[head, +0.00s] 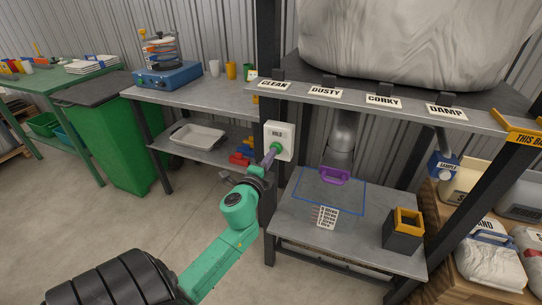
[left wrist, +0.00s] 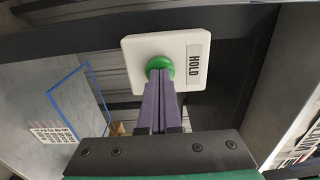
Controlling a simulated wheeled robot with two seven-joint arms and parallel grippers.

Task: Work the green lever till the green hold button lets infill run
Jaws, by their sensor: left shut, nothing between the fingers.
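The green hold button (head: 275,148) sits on a white box (head: 286,138) labelled HOLD, fixed to a dark post. In the left wrist view the button (left wrist: 159,66) is partly covered by my purple fingers. My left gripper (head: 270,155) is shut and empty, its fingertips at the button's face; whether they press it I cannot tell. I can make out no green lever. A purple handle (head: 334,177) is under the grey spout (head: 343,135), to the right of the post. My right gripper is out of view.
Below the spout, a blue outline (head: 355,213) and a printed card (head: 326,217) lie on the lower grey shelf, beside a black-and-yellow box (head: 404,232). A green bin (head: 110,140) stands left.

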